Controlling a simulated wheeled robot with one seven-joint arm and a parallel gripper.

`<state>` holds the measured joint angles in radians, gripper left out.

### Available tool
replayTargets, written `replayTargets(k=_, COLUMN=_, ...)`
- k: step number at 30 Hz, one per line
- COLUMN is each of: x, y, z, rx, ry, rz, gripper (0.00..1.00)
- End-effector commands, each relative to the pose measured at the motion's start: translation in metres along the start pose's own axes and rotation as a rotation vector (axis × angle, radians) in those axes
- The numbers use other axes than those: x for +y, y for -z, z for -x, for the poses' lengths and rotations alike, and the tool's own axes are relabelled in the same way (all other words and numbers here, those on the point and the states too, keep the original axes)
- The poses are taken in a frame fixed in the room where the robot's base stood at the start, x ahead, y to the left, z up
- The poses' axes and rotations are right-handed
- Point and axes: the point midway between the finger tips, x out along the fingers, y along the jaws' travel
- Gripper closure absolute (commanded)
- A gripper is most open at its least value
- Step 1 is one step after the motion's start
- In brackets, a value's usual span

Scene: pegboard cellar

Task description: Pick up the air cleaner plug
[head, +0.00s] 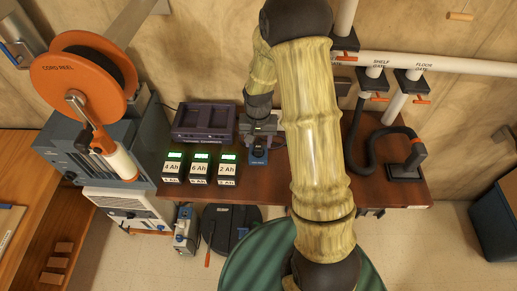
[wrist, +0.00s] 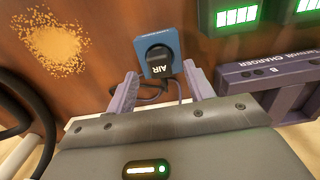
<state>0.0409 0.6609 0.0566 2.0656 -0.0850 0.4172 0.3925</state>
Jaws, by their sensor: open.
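The air cleaner plug (wrist: 158,62) is black with an "AIR" label and sits in a blue socket box (wrist: 172,41) on the brown bench, in the wrist view. A dark cord runs from it toward my gripper. My gripper (wrist: 161,88) is open, its two purple fingers apart on either side just short of the plug, with nothing held between them. In the head view my gripper (head: 260,133) is over the bench at the blue socket box (head: 258,157); the plug is hard to make out there.
Three battery packs (head: 200,170) with green displays stand left of the socket box. A purple charger (head: 203,117) is behind them. A hose with a floor nozzle (head: 408,168) lies at the bench's right. Sawdust (wrist: 50,42) lies near the socket; bare bench surrounds it.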

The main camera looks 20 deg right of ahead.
Motion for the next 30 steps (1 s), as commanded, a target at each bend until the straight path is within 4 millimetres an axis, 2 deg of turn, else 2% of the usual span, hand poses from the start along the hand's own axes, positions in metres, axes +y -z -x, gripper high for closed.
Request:
replayTargets(k=6, x=0.001, y=0.0, z=-0.026, rx=-0.002, ry=-0.002, rz=-0.006, gripper=0.47)
replayTargets(k=9, x=0.002, y=0.0, z=-0.033, rx=-0.001, ry=-0.002, rz=-0.007, gripper=0.47)
replayTargets(k=26, x=0.0, y=0.0, z=-0.034, rx=0.001, ry=-0.001, rz=-0.004, gripper=0.47)
replayTargets(k=30, x=0.0, y=0.0, z=-0.034, rx=0.001, ry=-0.001, rz=-0.004, gripper=0.75)
